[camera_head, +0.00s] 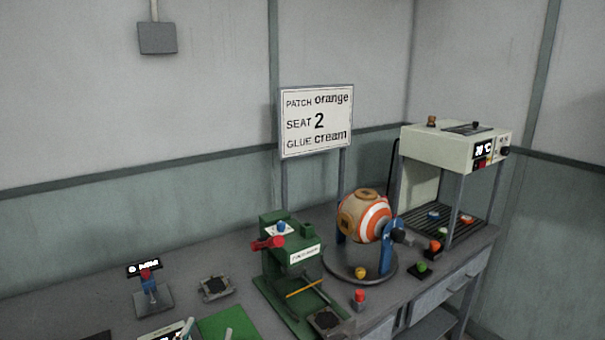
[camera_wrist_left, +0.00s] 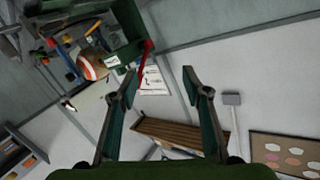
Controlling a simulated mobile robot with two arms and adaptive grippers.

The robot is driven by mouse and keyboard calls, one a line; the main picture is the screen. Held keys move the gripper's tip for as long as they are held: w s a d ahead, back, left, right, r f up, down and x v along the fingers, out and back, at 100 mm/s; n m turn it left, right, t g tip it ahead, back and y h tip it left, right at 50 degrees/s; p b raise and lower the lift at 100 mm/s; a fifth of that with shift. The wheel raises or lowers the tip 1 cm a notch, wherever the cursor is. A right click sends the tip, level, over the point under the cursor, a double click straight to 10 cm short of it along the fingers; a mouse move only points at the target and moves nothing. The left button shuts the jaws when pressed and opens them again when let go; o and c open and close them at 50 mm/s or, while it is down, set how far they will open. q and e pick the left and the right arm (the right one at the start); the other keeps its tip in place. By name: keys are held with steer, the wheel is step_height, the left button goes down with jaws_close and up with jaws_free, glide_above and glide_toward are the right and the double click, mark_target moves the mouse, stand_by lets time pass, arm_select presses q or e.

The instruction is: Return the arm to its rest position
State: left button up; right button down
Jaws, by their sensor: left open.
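My left gripper (camera_wrist_left: 160,76) shows in the left wrist view. Its two dark green fingers are spread wide, with nothing between the tips. The wrist picture is strongly tilted, with the wall, the sign (camera_wrist_left: 153,80) and the workbench items beyond the fingers. I cannot make out the left gripper in the head view. My right gripper is in neither view.
In the head view, the bench holds a green press (camera_head: 290,262), an orange-and-white ball (camera_head: 364,217) on a blue stand, and a cream heater cabinet (camera_head: 455,150). The sign (camera_head: 317,120) stands behind. The wrist view shows a brown slatted object (camera_wrist_left: 172,133) and a patch board (camera_wrist_left: 285,150).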

arm_select(q)
steer(key=s+a+f+n+g+y, duration=0.1)
steer(key=s+a+f+n+g, duration=0.15)
steer(key=s+f+g, duration=0.75)
steer(key=s+f+g+h, duration=0.1)
steer(key=s+f+g, duration=0.1)
steer(key=s+f, duration=0.5)
steer(key=s+f+g, duration=0.1)
steer(key=s+f, duration=0.4)
steer(key=s, duration=0.5)
step_height(320, 180, down, 25)
steer(key=m+g, duration=0.1)
steer(key=g, duration=0.1)
steer(key=s+a+f, duration=0.2)
steer(key=s+f, duration=1.4)
steer(key=s, duration=0.1)
steer(key=shift+a+f+g, duration=0.25)
steer(key=shift+f+g, duration=0.1)
steer(key=shift+g, duration=0.05)
